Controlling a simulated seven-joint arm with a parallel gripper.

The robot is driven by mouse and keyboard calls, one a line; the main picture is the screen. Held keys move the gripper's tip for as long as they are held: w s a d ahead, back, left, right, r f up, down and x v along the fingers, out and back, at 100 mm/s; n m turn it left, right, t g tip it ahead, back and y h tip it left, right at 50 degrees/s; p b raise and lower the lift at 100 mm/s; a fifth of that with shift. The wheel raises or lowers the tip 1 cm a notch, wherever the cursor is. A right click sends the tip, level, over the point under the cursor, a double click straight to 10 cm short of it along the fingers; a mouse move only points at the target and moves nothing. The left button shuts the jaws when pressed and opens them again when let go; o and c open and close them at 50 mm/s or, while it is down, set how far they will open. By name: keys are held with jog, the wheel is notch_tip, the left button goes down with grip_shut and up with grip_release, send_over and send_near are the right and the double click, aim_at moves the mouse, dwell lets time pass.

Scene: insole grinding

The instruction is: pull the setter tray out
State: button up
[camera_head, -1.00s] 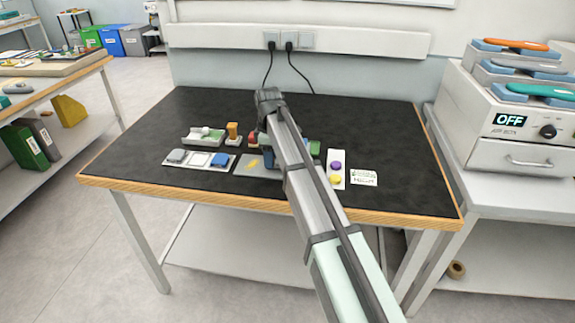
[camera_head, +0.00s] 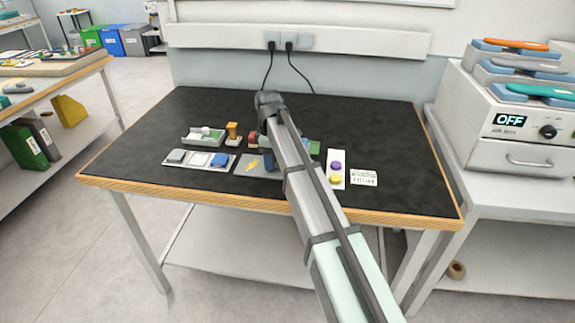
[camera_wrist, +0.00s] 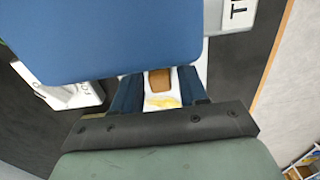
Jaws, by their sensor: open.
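I cannot tell for sure which thing is the setter tray. A flat white tray (camera_head: 190,165) on the black table holds a grey, a white and a blue block. A drawer (camera_head: 520,160) with a bar handle is closed in the white box marked OFF at the right. In the wrist view my gripper (camera_wrist: 160,80) is open, with its dark blue fingers apart. A brown and a yellow patch (camera_wrist: 163,101) on white show between them. A large blue surface (camera_wrist: 110,35) fills the top, close to the camera.
A pale tray (camera_head: 205,136) and an orange-topped stamp-like piece (camera_head: 233,131) stand behind the white tray. A grey mat (camera_head: 245,170) has yellow pieces on it. A white strip (camera_head: 336,169) with purple and yellow discs and a card (camera_head: 364,177) lie right. The table's left side is clear.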

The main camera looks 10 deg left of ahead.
aim_at(245, 164)
jog(key=c, duration=0.6)
jog(key=shift+a, duration=4.35)
jog(key=o, duration=0.6)
jog(key=shift+r, duration=0.2)
notch_tip(245, 164, up, 7)
jog(key=shift+f, duration=0.15)
